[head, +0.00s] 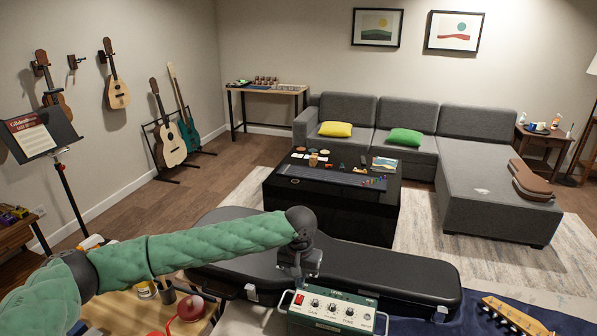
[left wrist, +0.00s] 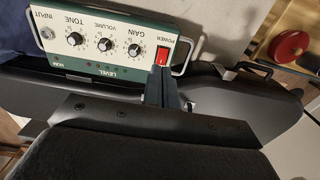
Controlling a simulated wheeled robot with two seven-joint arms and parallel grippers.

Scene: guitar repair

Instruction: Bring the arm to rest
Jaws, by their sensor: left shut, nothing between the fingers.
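My left arm, in a green sleeve, comes in from the left in the head view. Its gripper (head: 298,284) points down over the left end of the small green amplifier box (head: 332,312). The fingers are shut with nothing between them. In the left wrist view the shut fingers (left wrist: 162,78) stand close to the red power switch (left wrist: 162,55) on the box's panel (left wrist: 105,44). Whether they touch it I cannot tell. My right gripper is not in view.
A black guitar case (head: 390,270) lies behind the amplifier box. A guitar headstock (head: 515,315) lies on blue cloth at the lower right. A red round thing (head: 191,307) and a dark cup (head: 167,292) stand at the lower left, below my arm.

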